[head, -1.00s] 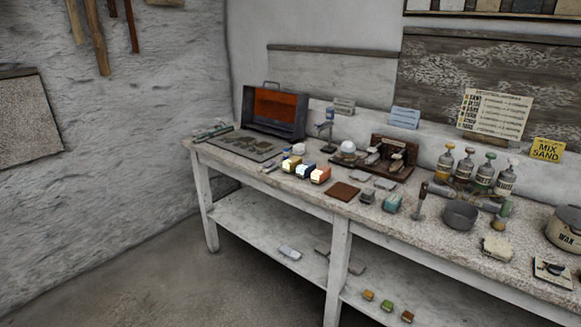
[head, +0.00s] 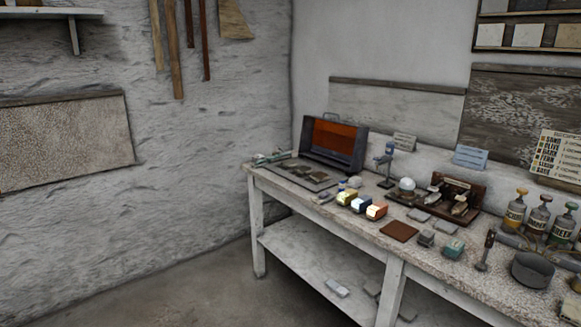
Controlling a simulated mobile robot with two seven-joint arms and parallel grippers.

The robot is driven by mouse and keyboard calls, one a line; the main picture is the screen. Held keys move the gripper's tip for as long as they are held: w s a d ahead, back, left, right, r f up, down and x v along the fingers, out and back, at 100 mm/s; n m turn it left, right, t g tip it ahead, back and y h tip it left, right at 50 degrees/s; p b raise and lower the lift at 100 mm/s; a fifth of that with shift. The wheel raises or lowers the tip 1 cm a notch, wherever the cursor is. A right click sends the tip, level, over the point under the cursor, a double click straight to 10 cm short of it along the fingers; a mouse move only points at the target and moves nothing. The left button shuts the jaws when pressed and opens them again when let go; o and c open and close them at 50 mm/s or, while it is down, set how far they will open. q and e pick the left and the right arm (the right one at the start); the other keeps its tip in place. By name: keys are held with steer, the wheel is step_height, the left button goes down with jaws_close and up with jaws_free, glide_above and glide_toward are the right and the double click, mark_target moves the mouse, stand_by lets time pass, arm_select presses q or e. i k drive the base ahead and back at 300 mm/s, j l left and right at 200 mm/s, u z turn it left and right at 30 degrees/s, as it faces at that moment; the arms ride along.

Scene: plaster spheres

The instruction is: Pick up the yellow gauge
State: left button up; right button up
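I cannot make out for certain which thing is the yellow gauge. A small block with a yellow side and pale top (head: 346,198) sits near the workbench's front edge, left of the middle of the bench. A blue block (head: 361,203) and an orange block (head: 377,211) stand in a row to its right, all with pale tops. The workbench (head: 470,275) is long, with a speckled top and white legs. Neither of my grippers is in view.
An open dark case with an orange lining (head: 334,142) stands at the bench's far left, behind a grey tray (head: 297,174). A brown tile (head: 398,231), a grey pot (head: 532,268) and several bottles (head: 537,216) are to the right. The floor (head: 190,290) left of the bench is clear.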

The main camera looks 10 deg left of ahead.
mark_target(345, 197)
steer(key=i+j+z, duration=0.25)
steer(key=i+j, duration=2.1)
steer(key=i, duration=0.05)
